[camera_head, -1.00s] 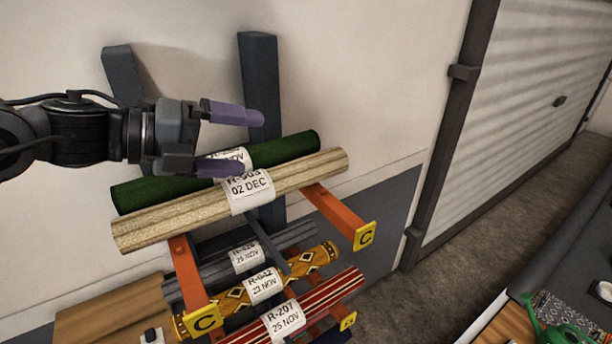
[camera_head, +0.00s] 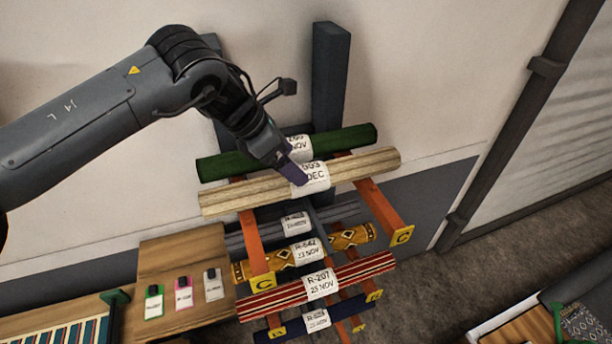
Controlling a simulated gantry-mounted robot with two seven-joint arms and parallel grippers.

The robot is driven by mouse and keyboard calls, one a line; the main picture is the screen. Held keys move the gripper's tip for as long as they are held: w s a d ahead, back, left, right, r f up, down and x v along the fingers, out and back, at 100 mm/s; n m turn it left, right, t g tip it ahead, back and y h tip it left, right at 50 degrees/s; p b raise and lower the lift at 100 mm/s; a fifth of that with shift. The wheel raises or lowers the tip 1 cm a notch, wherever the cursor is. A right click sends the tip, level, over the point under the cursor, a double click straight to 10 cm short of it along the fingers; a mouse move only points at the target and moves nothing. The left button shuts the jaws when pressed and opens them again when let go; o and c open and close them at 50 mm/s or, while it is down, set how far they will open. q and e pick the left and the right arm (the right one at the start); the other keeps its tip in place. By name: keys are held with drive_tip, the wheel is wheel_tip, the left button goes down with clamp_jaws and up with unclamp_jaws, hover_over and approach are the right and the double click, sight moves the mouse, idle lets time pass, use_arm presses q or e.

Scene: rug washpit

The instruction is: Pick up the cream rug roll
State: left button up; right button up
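The cream rug roll (camera_head: 362,167) lies across the orange arms of the top tier of a rack, with a white paper label around its middle. A dark green roll (camera_head: 347,139) lies just behind it on the same tier. My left gripper (camera_head: 293,176) points down at the cream roll's middle, overlapping the label's left side. One purple finger shows; the other is hidden, so I cannot tell how far the fingers are apart or whether they touch the roll. My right gripper is not in view.
Lower tiers hold a grey roll, a gold patterned roll (camera_head: 351,236), a red striped roll (camera_head: 366,270) and a navy roll. Yellow "C" plates (camera_head: 402,235) tip the top arms. A wooden board (camera_head: 187,250) with several tags stands left. Dark rack posts (camera_head: 331,80) rise behind.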

use_arm(q)
drive_tip(key=x, duration=0.2)
drive_tip(key=shift+d+f, duration=0.2)
drive_tip(key=p+x, duration=0.2)
drive_tip(key=x, duration=0.1)
drive_tip(key=shift+f, duration=0.35)
drive_tip(key=shift+w+d+f, duration=0.15)
drive_tip(key=shift+d+f, duration=0.15)
drive_tip(key=shift+f, duration=0.3)
drive_tip(key=c, duration=1.4)
